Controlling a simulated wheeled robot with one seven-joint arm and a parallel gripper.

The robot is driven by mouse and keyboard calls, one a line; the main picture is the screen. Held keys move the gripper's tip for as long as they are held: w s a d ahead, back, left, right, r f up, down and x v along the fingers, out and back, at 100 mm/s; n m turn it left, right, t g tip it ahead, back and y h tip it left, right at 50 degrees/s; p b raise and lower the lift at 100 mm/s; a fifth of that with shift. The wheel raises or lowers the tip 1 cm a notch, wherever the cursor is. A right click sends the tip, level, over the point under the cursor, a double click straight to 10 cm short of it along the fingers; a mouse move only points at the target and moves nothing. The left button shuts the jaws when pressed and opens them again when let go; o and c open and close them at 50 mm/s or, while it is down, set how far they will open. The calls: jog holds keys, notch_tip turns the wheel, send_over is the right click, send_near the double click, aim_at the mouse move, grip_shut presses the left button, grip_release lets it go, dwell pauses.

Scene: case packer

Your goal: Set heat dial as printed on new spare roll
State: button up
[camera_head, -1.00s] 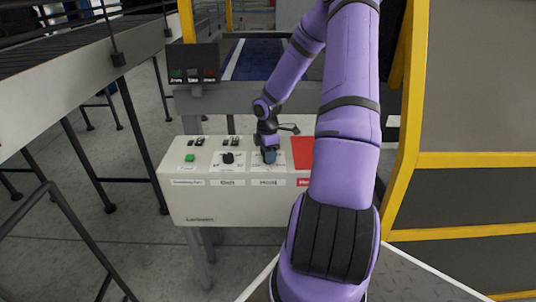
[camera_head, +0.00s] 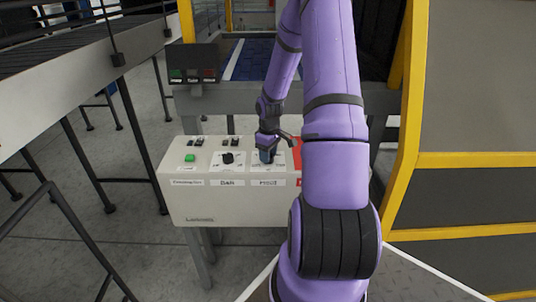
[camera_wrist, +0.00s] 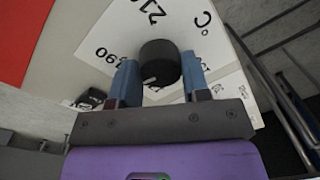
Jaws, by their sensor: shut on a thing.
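A short white pointer mark shows on the knob's lower left, toward my gripper's palm. My gripper (camera_wrist: 159,74) is shut on the knob, one blue finger on each side. In the head view my gripper (camera_head: 267,156) covers the knob on the right part of the pale control box (camera_head: 230,205). No spare roll can be made out.
A second black knob (camera_head: 227,158) and a green button (camera_head: 190,158) sit left of the dial. A red patch (camera_wrist: 22,40) lies beside the dial plate. A conveyor (camera_head: 60,100) stands at left, a yellow-framed guard (camera_head: 460,160) at right.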

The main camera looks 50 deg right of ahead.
jog(key=m, duration=0.5)
jog(key=shift+m, duration=0.4)
dwell(0.3)
jog(key=o, duration=0.9)
jog(key=shift+r, duration=0.1)
jog(key=r, duration=1)
jog(key=shift+s+d+r, duration=0.1)
jog(key=shift+d+r, duration=0.2)
